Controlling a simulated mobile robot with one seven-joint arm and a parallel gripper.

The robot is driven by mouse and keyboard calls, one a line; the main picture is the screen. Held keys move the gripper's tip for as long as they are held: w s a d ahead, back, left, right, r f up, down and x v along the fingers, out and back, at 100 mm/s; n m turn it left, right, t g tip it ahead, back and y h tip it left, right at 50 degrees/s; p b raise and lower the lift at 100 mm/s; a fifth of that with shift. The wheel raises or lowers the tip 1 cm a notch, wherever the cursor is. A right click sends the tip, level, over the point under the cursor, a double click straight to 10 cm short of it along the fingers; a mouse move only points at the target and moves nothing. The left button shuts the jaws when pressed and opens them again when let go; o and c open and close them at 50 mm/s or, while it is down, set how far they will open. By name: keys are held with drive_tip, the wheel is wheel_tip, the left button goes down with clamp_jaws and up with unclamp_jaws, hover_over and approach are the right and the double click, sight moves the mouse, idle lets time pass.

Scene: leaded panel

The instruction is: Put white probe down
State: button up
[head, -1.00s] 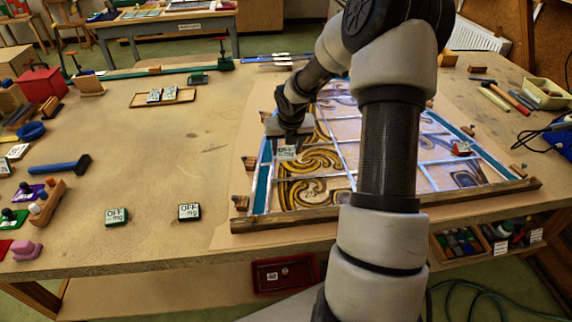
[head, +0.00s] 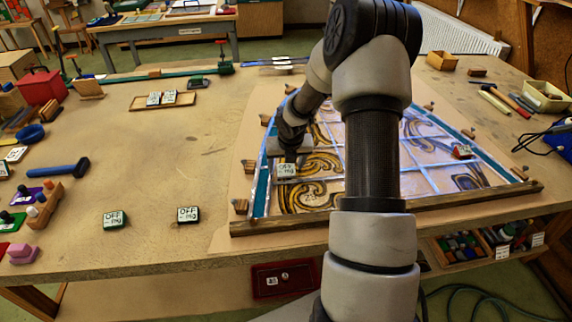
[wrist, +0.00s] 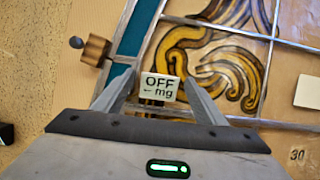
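The white probe (head: 286,170) is a small block with a label reading "OFF" and "mg". It also shows in the wrist view (wrist: 159,87), between the fingertips of my gripper (wrist: 160,84). My gripper (head: 287,160) appears shut on it, over the left part of the leaded panel (head: 330,199). The panel has amber swirls, pale lead lines and a teal left border. I cannot tell whether the probe's underside touches the glass. My arm hides part of the panel's middle.
A green probe (head: 115,219) and a black probe (head: 188,214) stand on the bare table left of the panel. A red probe (head: 461,152) is on the panel's right. Two more lie on a wooden tray (head: 187,102). A wooden peg block (wrist: 95,49) borders the panel.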

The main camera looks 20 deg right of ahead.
drive_tip(key=p+v, duration=0.2)
drive_tip(key=v, duration=1)
drive_tip(key=shift+s, duration=0.15)
